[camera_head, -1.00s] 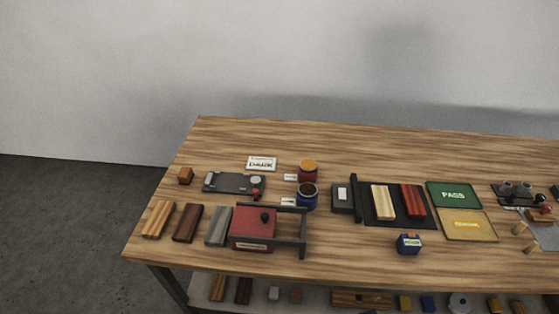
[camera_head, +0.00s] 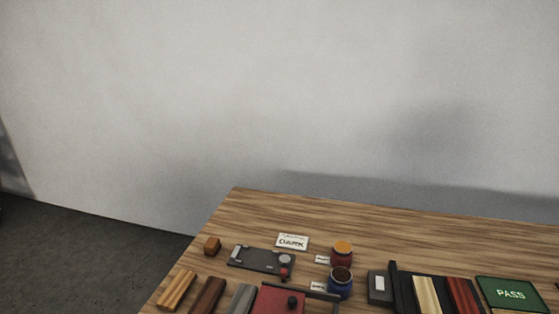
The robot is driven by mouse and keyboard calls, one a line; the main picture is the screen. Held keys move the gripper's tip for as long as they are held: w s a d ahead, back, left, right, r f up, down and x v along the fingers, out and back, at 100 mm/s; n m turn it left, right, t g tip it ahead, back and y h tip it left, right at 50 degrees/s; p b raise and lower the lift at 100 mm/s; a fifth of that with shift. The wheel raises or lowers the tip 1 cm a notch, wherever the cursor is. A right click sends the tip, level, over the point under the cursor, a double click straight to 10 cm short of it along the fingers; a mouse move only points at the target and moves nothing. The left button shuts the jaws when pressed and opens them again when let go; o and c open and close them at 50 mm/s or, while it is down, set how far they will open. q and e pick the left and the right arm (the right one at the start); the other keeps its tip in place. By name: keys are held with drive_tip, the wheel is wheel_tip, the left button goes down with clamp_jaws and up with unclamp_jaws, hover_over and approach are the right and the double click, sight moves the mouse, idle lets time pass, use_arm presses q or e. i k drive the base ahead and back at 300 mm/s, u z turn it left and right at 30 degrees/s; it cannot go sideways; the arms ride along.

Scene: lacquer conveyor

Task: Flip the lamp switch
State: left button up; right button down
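A dark box with a white rocker-like face (camera_head: 380,285) stands on the table beside an upright black post (camera_head: 394,280). It may be the lamp switch, but I cannot tell for certain. I cannot make out a lamp. Neither of my grippers is in view.
The table's back strip is clear.

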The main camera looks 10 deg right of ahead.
sight(380, 283)
drive_tip(key=z, duration=0.35)
drive_tip(key=k, duration=0.9)
drive_tip(key=z, duration=0.6)
drive_tip(key=k, duration=0.4)
drive_tip(key=z, duration=0.6)
drive_tip(key=i, duration=0.75)
drive_tip(key=u, duration=0.45)
drive_tip(key=i, duration=0.8)
drive_tip(key=u, duration=0.95)
